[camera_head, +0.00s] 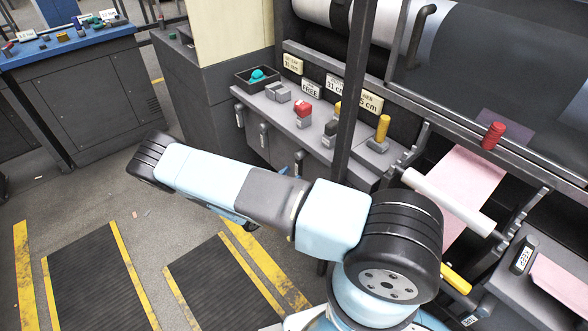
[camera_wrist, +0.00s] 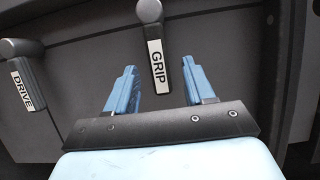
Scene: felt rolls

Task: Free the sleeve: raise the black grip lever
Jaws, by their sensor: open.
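The grip lever (camera_wrist: 157,70) hangs down from a round pivot on the dark panel in the wrist view, with a white GRIP label on its face. It looks dark grey in this light. My gripper (camera_wrist: 159,66) is open, one blue finger on each side of the lever, with clear gaps to both sides. How deep the lever sits between the fingers I cannot tell. In the head view my arm crosses in front of the machine and my fingers are not clearly seen. Several small levers show on the machine's front, labels unreadable. I cannot tell which object is the sleeve.
The DRIVE lever (camera_wrist: 23,83) hangs left of the grip lever. On the control shelf stand a red knob (camera_head: 304,113), a yellow handle (camera_head: 382,128) and a FREE sign (camera_head: 311,88). A dark post rises beside my arm. A white tube (camera_head: 450,203) lies to the right.

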